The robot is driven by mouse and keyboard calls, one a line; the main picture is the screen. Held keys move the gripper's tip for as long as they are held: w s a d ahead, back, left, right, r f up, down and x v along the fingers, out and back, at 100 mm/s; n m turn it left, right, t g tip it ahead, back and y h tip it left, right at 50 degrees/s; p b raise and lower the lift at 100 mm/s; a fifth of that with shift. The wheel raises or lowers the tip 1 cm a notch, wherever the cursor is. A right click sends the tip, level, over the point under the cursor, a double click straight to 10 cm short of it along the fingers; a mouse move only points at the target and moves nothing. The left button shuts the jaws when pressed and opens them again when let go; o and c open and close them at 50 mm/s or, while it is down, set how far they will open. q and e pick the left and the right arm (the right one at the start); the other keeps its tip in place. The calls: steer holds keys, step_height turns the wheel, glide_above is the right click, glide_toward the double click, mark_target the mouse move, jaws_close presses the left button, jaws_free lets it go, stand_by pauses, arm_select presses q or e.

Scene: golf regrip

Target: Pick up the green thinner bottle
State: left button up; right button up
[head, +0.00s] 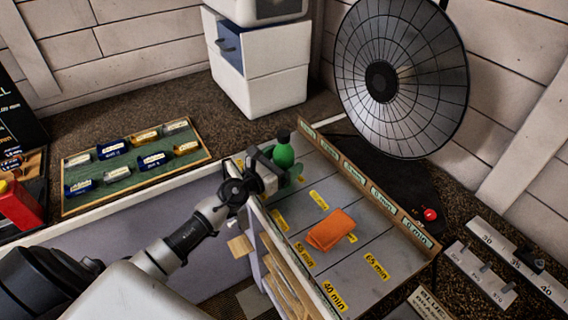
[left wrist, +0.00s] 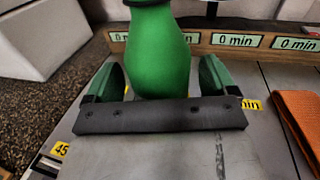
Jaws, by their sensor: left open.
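The green thinner bottle (head: 283,154) has a dark cap and stands upright at the far left corner of the grey table with the yellow minute labels. My left gripper (head: 285,177) is at the bottle, reaching in from the left. In the left wrist view the green bottle (left wrist: 159,55) stands between the two green-padded fingers (left wrist: 157,82), with a gap showing at its left side. The fingers are open. The bottle's base is hidden behind the dark gripper bar. My right gripper does not show.
An orange cloth (head: 331,229) lies on the grey table (head: 365,265), whose raised back rim (head: 370,185) carries minute labels. A green tray (head: 135,170) with several small items is at left. A round ribbed disc (head: 402,78) stands behind. White drawers (head: 262,75) are at the back.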

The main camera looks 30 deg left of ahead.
arm_select(q)
steer(key=shift+w, duration=0.2)
steer(key=shift+s, duration=0.15)
steer(key=shift+c, duration=1.1)
steer(key=c, duration=0.8)
steer(key=shift+r, duration=0.1)
